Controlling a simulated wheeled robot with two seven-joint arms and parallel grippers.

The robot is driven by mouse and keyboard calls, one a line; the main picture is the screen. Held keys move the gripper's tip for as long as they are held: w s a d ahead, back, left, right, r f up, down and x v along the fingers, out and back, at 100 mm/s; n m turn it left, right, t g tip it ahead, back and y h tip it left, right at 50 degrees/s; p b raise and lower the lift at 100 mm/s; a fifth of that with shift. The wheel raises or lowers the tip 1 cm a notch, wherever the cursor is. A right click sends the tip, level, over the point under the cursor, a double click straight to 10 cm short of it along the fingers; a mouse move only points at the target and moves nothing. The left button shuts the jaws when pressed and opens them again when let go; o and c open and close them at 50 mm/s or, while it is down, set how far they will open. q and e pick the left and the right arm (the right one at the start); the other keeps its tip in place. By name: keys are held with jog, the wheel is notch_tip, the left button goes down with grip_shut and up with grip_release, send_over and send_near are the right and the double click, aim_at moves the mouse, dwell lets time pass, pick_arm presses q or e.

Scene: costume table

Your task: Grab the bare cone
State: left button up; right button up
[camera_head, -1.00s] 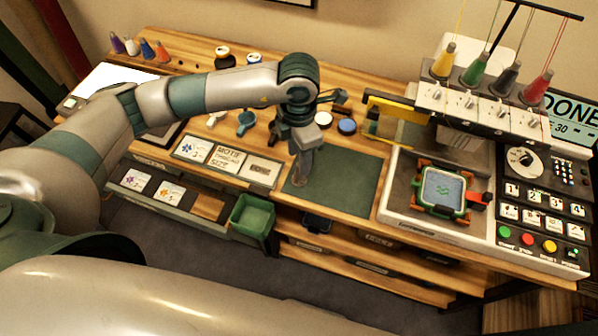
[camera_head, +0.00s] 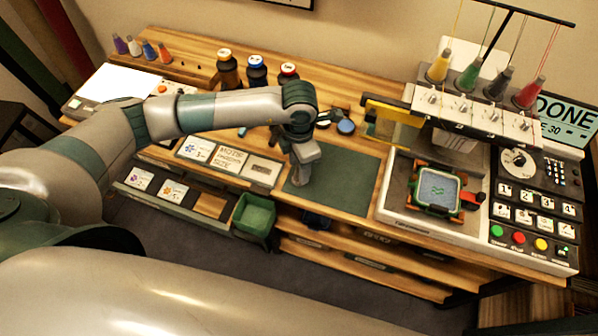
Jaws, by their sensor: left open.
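Several thread cones stand on top of the embroidery machine at the right: a yellow (camera_head: 438,66), a green (camera_head: 469,76), a dark grey (camera_head: 498,84) and a red one (camera_head: 530,92). The dark grey one looks the plainest, but I cannot tell whether it is bare. Several small coloured cones (camera_head: 134,46) stand on a wooden rack at the far left. My left gripper (camera_head: 302,178) points down over the dark green mat (camera_head: 345,185), well left of the machine. It is open, and I see nothing in it. My right gripper is out of view.
A yellow panel (camera_head: 390,112) juts out left of the machine. A framed hoop (camera_head: 437,190) lies on the machine bed. A green bin (camera_head: 254,214) hangs at the front edge.

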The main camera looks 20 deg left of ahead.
pick_arm(q)
jog(key=shift+c, duration=0.2)
grip_shut()
jog(key=shift+r+b, duration=0.45)
jog(key=shift+r, duration=0.05)
jog(key=r+b, duration=0.1)
jog(key=d+r+b, duration=0.1)
jog(key=r, duration=0.1)
jog(key=shift+r, duration=0.1)
jog(key=d+r+b, duration=0.4)
jog(key=d+r, duration=0.3)
jog(key=d, duration=0.3)
jog(key=shift+w+d, duration=0.3)
jog(key=shift+w, duration=0.1)
jog(key=shift+f, duration=0.1)
